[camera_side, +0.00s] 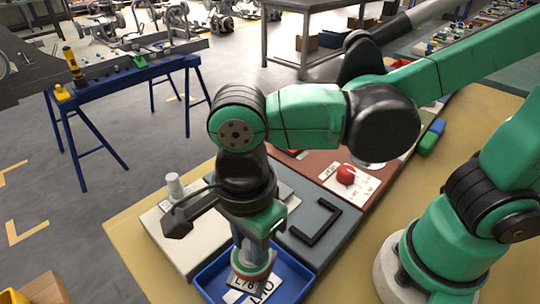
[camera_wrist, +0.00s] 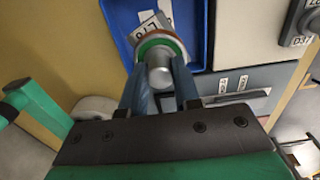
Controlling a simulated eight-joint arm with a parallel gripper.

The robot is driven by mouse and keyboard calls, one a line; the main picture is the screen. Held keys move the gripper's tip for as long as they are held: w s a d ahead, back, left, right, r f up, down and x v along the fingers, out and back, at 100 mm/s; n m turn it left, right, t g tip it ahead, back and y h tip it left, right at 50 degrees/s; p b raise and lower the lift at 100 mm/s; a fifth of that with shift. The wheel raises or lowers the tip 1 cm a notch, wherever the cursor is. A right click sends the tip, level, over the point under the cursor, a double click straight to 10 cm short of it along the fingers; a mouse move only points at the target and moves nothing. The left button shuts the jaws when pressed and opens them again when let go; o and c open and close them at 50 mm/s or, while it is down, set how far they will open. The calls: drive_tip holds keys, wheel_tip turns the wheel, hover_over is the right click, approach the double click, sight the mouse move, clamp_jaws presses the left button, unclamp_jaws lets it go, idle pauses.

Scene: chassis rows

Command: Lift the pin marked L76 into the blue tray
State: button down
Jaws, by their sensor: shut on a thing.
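My gripper (camera_side: 251,246) points down over the blue tray (camera_side: 209,272) in the side view. Its fingers are shut on a pin (camera_side: 252,266) with a pale round flange and a green ring. In the wrist view the pin's grey metal end (camera_wrist: 160,72) sits between the two fingers (camera_wrist: 161,84), in front of the blue tray (camera_wrist: 197,28). A white tag reading L76 (camera_side: 242,284) shows beside the flange, with a second white tag partly behind it. The L76 tag also shows in the wrist view (camera_wrist: 150,25). I cannot tell whether the pin touches the tray floor.
A pale panel with an upright grey cylinder (camera_side: 175,187) lies left of my gripper. A grey panel with a black bracket (camera_side: 316,224) lies to the right. Behind it, a red knob (camera_side: 346,175) stands on a red-brown panel. Green and blue blocks (camera_side: 430,138) lie farther right.

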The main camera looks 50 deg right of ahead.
drive_tip(key=shift+f, duration=2.4)
drive_tip(key=c, duration=0.6)
unclamp_jaws()
drive_tip(key=shift+o, duration=0.2)
drive_tip(key=shift+r, duration=2.8)
